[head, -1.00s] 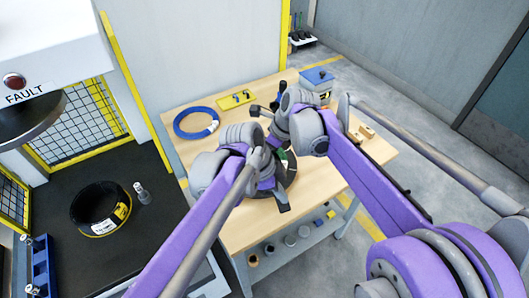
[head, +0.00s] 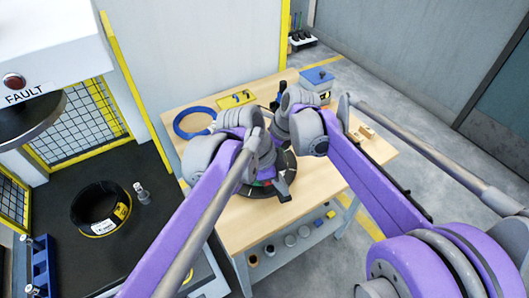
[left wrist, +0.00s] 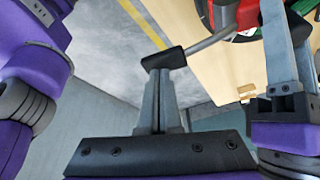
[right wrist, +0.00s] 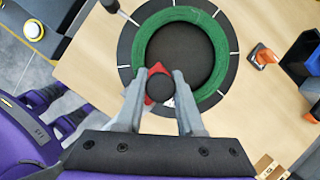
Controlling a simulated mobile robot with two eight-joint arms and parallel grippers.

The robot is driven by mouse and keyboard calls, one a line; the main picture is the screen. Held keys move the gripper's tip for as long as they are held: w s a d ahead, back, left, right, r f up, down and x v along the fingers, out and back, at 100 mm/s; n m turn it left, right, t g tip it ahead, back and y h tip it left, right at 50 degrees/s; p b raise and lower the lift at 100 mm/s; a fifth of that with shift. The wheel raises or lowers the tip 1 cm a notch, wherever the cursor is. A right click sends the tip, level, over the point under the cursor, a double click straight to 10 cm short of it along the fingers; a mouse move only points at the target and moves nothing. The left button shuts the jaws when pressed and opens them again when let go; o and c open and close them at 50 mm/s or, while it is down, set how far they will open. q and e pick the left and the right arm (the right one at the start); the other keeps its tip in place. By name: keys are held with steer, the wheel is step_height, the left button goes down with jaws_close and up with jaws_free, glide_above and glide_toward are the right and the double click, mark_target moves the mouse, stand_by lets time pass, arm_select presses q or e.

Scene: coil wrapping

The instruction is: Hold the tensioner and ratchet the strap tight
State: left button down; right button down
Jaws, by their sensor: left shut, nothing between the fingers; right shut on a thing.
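A green-wrapped coil (right wrist: 205,30) lies flat on a dark round plate (right wrist: 127,47) on the wooden bench. The tensioner (right wrist: 156,72), red with a round black knob, sits at the coil's near edge between my right gripper's fingers (right wrist: 160,92). The red body also shows at the top of the left wrist view (left wrist: 246,14). A grey lever (left wrist: 210,44) runs from it to a black grip (left wrist: 166,57). My left gripper (left wrist: 160,76) is shut and empty, its fingertips at the black grip. In the head view my arms hide most of the tensioner.
A blue ring (head: 193,123), a yellow tray (head: 237,99) and a blue-lidded box (head: 317,77) stand along the bench's back. An orange item (right wrist: 263,56) and wooden blocks (right wrist: 268,167) lie to the right. A black coil (head: 96,209) rests on the dark table at left.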

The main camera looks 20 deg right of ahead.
mark_target(278, 193)
arm_select(q)
steer(key=shift+f, duration=0.15)
arm_select(e)
steer(key=shift+s+f, duration=0.2)
steer(key=shift+f, duration=0.15)
arm_select(q)
steer(key=shift+w+f, duration=0.1)
steer(key=shift+f, duration=2.25)
steer(key=shift+r, duration=2.4)
steer(key=shift+r, duration=2.5)
